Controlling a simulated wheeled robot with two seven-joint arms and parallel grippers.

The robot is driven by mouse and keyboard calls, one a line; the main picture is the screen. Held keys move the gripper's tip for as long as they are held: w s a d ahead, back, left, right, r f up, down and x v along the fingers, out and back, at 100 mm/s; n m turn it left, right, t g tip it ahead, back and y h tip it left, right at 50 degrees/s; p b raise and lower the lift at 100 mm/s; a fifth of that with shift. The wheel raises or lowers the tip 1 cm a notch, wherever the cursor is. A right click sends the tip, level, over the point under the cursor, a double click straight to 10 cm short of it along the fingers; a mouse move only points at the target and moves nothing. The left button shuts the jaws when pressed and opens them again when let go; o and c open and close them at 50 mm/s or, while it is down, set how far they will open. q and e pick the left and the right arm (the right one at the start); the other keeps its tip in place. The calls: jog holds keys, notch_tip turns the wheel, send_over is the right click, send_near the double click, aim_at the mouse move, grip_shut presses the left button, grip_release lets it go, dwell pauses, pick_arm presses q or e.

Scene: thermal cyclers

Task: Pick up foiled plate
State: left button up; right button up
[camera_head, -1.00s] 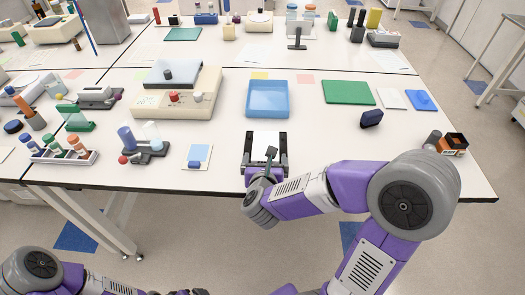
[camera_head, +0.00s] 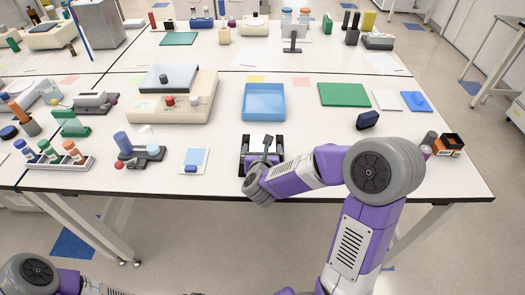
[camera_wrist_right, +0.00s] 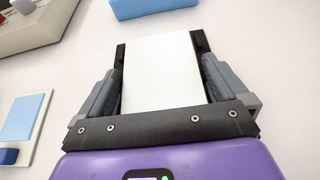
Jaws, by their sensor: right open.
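A plain white rectangular piece, seemingly the foiled plate (camera_wrist_right: 162,72), lies between the fingers of my right gripper in the right wrist view. My right gripper (camera_head: 262,142) is open near the table's front edge, in front of the blue tray. In the right wrist view its fingers (camera_wrist_right: 160,75) stand on either side of the white piece, with dark tips by its far corners. I cannot tell whether the fingers touch it. No foil detail shows on its bright top. My left gripper is not clearly visible; only part of my left arm shows at bottom left.
An empty-looking blue tray (camera_head: 263,117) lies just beyond the right gripper. A cream device (camera_head: 190,107) stands left of it and a green mat (camera_head: 344,94) right. A blue-and-white pad (camera_head: 197,155) lies left of the gripper. Table right of the gripper holds a dark blue block (camera_head: 368,120).

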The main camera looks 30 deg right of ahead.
jog(key=c, duration=0.7)
jog(key=shift+r, duration=0.15)
jog(key=shift+c, duration=0.6)
